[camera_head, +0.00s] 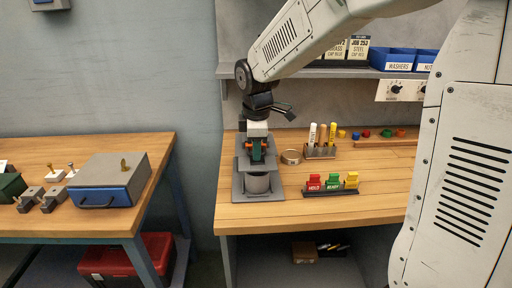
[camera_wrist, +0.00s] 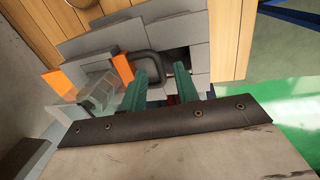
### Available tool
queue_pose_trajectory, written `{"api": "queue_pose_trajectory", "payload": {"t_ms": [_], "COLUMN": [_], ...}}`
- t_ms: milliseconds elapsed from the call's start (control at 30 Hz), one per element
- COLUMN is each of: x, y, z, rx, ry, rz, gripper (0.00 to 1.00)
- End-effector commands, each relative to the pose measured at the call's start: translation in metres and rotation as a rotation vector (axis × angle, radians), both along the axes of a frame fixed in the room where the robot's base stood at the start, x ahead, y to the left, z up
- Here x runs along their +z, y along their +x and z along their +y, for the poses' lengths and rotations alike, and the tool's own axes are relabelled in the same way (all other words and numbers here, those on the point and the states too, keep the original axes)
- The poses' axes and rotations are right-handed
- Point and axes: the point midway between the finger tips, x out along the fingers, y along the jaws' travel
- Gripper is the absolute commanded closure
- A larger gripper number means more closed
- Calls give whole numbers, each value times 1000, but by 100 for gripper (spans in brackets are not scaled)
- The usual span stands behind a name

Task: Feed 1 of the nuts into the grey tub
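My gripper (camera_head: 258,158) points down over a grey fixture on the right bench, with its teal fingers at the fixture's upper part. In the wrist view a clear block (camera_wrist: 97,95) sits beside the fingers between orange pieces (camera_wrist: 122,68). I cannot make out any nut. A blue bin (camera_head: 427,61) on the shelf has a partly hidden label starting "NUT".
Right of the fixture are a round ring (camera_head: 291,157), a marker rack (camera_head: 320,151) and a rack of red, green and yellow tags (camera_head: 331,192). Small coloured pieces (camera_head: 387,133) lie behind. A grey-blue drawer box (camera_head: 108,181) stands on the left bench. Bare wood lies at the front right.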

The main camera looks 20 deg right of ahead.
Motion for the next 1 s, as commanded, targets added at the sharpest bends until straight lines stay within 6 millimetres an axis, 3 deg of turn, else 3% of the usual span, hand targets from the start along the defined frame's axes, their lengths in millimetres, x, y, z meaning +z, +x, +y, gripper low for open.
{"api": "queue_pose_trajectory", "payload": {"t_ms": [267,367,567,667,1000], "x": [-2,-2,-2,-1,-1], "y": [0,0,-1,-12,-83], "z": [0,0,0,5,28], "rx": [-1,-1,-1,1,2], "ry": [0,0,0,0,1], "rz": [0,0,0,0,-2], "gripper": [69,97,100,100,100]}}
